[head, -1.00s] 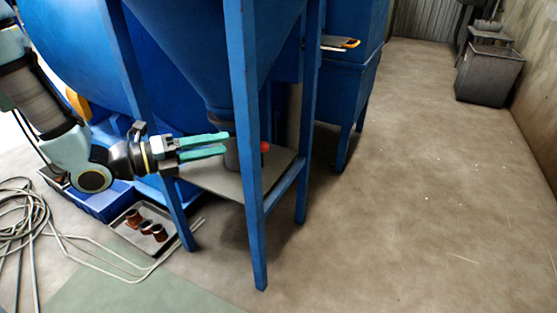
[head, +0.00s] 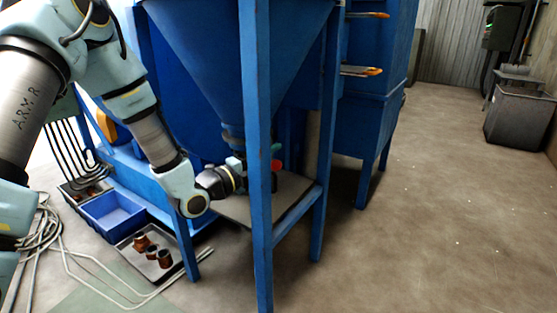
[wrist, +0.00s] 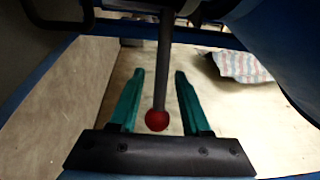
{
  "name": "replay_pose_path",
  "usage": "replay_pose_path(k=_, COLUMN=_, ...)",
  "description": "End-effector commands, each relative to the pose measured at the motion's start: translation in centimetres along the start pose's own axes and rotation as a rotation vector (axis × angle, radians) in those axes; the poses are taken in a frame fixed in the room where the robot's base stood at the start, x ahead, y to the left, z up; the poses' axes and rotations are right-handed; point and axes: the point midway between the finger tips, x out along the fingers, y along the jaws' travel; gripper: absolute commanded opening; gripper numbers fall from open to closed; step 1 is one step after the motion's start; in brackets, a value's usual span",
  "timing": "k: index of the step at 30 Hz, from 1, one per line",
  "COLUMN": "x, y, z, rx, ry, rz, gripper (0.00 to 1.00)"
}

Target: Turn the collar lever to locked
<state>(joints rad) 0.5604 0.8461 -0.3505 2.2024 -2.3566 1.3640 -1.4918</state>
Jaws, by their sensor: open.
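The collar lever is a dark rod (wrist: 164,60) with a red ball knob (wrist: 157,120). In the head view the knob (head: 277,165) shows just right of the blue front leg, below the hopper cone's outlet collar (head: 234,136). My gripper (wrist: 159,75) is open, with one green finger on each side of the rod; the knob lies between them near the palm. No clear contact shows. In the head view the leg hides most of my gripper, and a green fingertip (head: 276,147) shows beyond it. Any lock marking is not visible.
The blue front leg (head: 256,230) stands close in front of my gripper. A grey plate (head: 290,190) lies below the collar. A tray (head: 135,262) with several rusty fittings and a blue bin (head: 110,212) stand left. Open floor (head: 430,220) lies right.

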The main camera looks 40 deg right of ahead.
Motion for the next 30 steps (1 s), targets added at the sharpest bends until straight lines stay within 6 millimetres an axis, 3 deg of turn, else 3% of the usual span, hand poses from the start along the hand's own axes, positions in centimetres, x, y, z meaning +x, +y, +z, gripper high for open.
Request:
replay_pose_path(k=6, x=1.9, y=0.0, z=0.0, rx=0.001, ry=0.001, rz=0.0, gripper=0.47)
replay_pose_path(k=15, x=2.1, y=0.0, z=0.0, rx=0.001, ry=0.0, rz=0.001, gripper=0.47)
replay_pose_path(k=28, x=2.1, y=0.0, z=0.0, rx=0.001, ry=0.0, rz=0.001, gripper=0.0)
replay_pose_path(k=30, x=2.1, y=0.0, z=0.0, rx=0.001, ry=0.0, rz=0.001, gripper=0.0)
